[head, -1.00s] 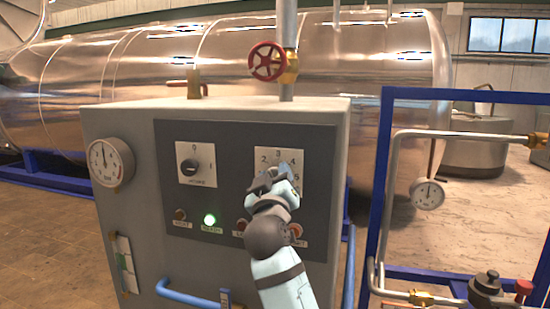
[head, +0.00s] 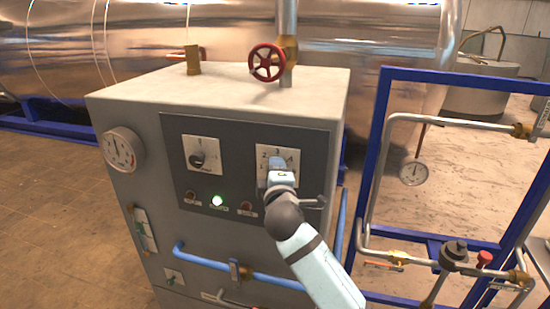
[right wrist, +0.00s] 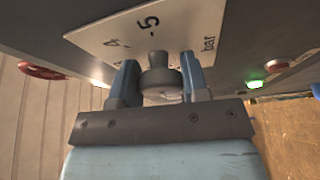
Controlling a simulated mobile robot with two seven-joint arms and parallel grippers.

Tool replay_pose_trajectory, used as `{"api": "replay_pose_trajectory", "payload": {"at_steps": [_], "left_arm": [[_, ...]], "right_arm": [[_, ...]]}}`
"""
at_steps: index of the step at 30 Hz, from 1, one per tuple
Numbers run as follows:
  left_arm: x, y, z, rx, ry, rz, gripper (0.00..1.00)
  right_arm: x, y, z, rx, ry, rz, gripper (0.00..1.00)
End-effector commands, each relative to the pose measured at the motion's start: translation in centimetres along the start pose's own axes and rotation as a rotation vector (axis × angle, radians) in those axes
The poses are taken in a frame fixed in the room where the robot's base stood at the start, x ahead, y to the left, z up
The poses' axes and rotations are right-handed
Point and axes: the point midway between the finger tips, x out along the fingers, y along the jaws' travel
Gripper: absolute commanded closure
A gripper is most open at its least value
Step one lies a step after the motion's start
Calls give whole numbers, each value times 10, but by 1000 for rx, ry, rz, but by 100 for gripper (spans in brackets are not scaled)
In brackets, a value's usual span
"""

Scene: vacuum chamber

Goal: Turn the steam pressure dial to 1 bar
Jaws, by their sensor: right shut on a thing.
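The steam pressure dial's white plate (head: 263,152) is on the dark panel of the grey cabinet, with numbers around its edge. My right gripper (head: 278,164) is in front of it and hides the knob in the head view. In the right wrist view the grey knob (right wrist: 159,72) stands between the two blue fingers of my right gripper (right wrist: 160,82), which is shut on it. The plate (right wrist: 110,32) there shows 4, 5 and "bar". The knob's pointer setting cannot be read. My left gripper is not in view.
A second rotary switch (head: 196,158) sits left on the same panel, above a lit green lamp (head: 216,201). A blue pipe frame (head: 376,160) stands to the right.

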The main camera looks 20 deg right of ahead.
Motion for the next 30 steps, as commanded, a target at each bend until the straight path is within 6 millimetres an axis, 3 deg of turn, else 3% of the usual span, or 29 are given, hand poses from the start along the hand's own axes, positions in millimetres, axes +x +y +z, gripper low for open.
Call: {"api": "replay_pose_trajectory", "payload": {"at_steps": [12, 30], "left_arm": [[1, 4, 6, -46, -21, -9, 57], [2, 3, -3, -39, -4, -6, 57]], "right_arm": [[1, 2, 0, -240, -1, -95, 82], [0, 2, 0, -304, -2, -123, 82]]}}
